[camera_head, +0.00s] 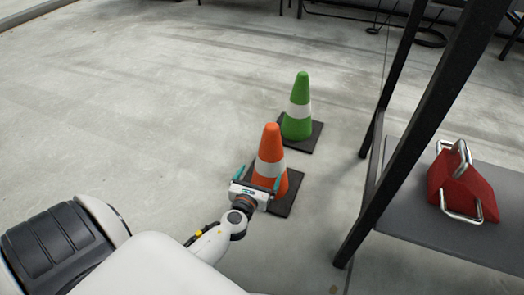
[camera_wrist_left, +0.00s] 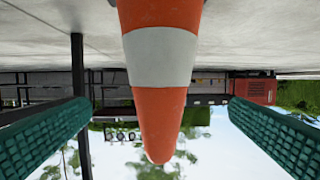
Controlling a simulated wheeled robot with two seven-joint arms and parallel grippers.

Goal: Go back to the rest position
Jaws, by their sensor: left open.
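My left gripper (camera_head: 257,180) is open, its two teal fingers spread on either side of the orange cone. The orange cone (camera_head: 271,145) has a white band and stands upright on a dark square base on the floor. In the left wrist view the orange cone (camera_wrist_left: 165,105) appears upside down between the two teal fingers, with a visible gap to each finger. My right gripper is not in view.
A green cone (camera_head: 298,122) with a white band stands just behind the orange one. At right, a dark metal frame (camera_head: 400,160) has a shelf (camera_head: 420,215) holding a red block with metal handles (camera_head: 462,190). The concrete floor (camera_head: 120,120) at left is clear.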

